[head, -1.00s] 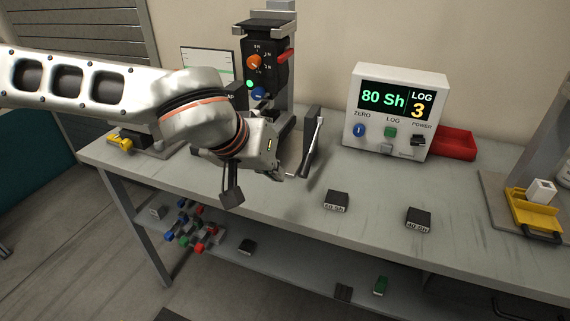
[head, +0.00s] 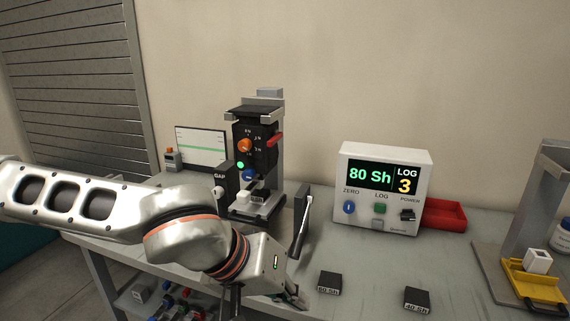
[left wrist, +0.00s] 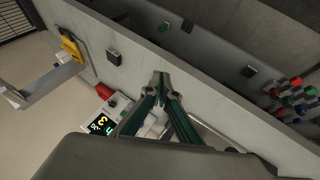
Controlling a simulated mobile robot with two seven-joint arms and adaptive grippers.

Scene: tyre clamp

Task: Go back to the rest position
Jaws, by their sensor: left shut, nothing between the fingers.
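My left arm comes in from the left, and its gripper (head: 292,299) is over the front part of the bench, in front of the dark upright plate with a silver lever (head: 302,222). In the left wrist view the gripper's two green-grey fingers (left wrist: 160,84) meet at their tips with nothing between them. The fingers seem clear of the black blocks. My right gripper is in neither view.
A tester with an orange knob (head: 245,145) stands behind my arm. A display box (head: 385,188) reads 80 Sh, LOG 3. Black blocks (head: 329,284) (head: 417,299) lie at the front. A red tray (head: 445,214) and yellow fixture (head: 530,286) are right.

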